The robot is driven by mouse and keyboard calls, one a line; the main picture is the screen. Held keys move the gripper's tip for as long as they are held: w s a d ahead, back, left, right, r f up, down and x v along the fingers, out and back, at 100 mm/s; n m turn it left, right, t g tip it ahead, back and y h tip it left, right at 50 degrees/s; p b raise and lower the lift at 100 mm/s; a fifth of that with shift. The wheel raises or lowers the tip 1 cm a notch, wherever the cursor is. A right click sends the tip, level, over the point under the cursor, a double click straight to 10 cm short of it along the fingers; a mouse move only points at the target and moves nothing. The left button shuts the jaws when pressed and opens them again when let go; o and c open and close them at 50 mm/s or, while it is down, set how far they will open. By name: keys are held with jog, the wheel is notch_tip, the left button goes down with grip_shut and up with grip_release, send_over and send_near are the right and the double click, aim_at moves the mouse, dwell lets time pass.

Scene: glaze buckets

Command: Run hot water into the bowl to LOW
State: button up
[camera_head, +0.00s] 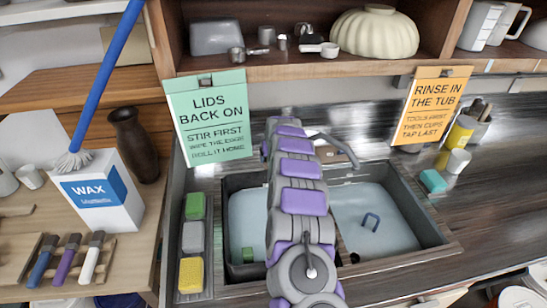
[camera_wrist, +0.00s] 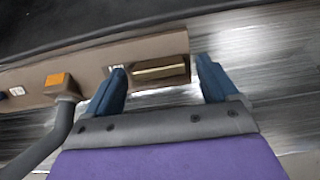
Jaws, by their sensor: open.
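In the wrist view my gripper (camera_wrist: 162,78) is open, its two blue fingers apart. A dark, brass-edged bar (camera_wrist: 160,72) on a beige panel (camera_wrist: 95,62) shows between the fingertips; I cannot tell whether they touch it. A grey pipe (camera_wrist: 52,140), left of the gripper, has an orange square (camera_wrist: 59,81) at its top. In the head view my arm reaches over the sink (camera_head: 255,182) and hides the gripper. A curved grey tap spout (camera_head: 338,143) shows right of the arm. A cream ribbed bowl (camera_head: 375,34) sits upside down on the shelf.
The sink has a left basin (camera_head: 248,218) and a right basin (camera_head: 375,205), both pale blue inside. A strip of sponges (camera_head: 193,237) lies left. An orange sign (camera_head: 430,105) and a green sign (camera_head: 209,115) hang above. A blue-handled brush (camera_head: 105,75) rises at left.

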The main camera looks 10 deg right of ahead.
jog(key=p+v, duration=0.2)
jog(key=v, duration=1.5)
jog(key=shift+r, duration=0.1)
jog(key=s+a+r+n+g+y, duration=0.15)
jog(key=s+r, duration=0.25)
jog(key=s, duration=0.7)
jog(key=s+a+r+g+h, duration=0.1)
jog(key=s+a+r, duration=0.15)
jog(key=s, duration=0.85)
jog(key=s+d+g, duration=0.2)
jog(key=s, duration=1.5)
jog(key=s+d+f+m+g, duration=0.1)
jog(key=s+d+g, duration=0.1)
jog(key=s, duration=1.5)
jog(key=shift+g, duration=0.35)
